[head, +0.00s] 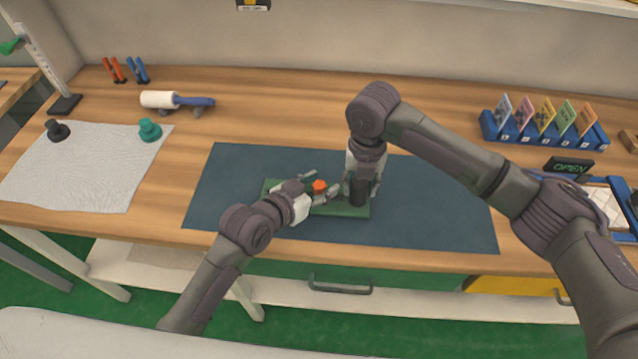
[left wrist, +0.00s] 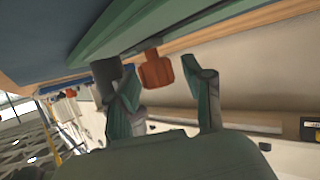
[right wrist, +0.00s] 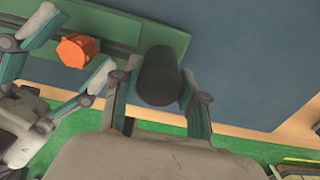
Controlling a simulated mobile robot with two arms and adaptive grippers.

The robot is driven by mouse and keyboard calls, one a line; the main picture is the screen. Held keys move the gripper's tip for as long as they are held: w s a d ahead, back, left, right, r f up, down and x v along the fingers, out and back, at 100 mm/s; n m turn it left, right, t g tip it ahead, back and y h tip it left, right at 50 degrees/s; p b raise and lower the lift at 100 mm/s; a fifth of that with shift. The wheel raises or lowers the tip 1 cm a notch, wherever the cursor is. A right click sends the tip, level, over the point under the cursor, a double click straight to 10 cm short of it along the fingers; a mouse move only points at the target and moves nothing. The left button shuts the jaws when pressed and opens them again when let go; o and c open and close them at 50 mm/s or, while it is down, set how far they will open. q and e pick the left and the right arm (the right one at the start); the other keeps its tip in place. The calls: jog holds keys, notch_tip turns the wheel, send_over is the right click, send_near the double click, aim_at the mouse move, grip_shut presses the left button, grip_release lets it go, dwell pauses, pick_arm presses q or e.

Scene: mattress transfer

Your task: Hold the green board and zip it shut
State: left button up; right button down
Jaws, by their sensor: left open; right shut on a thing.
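The green board (head: 340,211) lies flat on a dark blue mat, and it also shows in the right wrist view (right wrist: 120,22). An orange knob (head: 319,186) stands on the board's middle; it shows in the left wrist view (left wrist: 156,70) and right wrist view (right wrist: 76,50). My left gripper (head: 322,184) is open, with its fingers on either side of the knob. My right gripper (head: 360,190) points down at the board's right end. It is shut on a black cylinder (right wrist: 159,76) that stands on the board. The zip itself is largely hidden by the grippers.
The blue mat (head: 440,205) is clear to the right. A light cloth (head: 75,170) with a black knob (head: 57,130) and a teal knob (head: 150,130) lies left. A roller (head: 165,100) lies behind. A blue card rack (head: 545,130) stands at the back right.

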pick_arm(q)
grip_shut()
jog(key=a, duration=1)
jog(key=shift+a+f, duration=0.15)
jog(key=shift+a, duration=0.7)
pick_arm(e)
jog(key=shift+d, duration=0.1)
pick_arm(q)
grip_release()
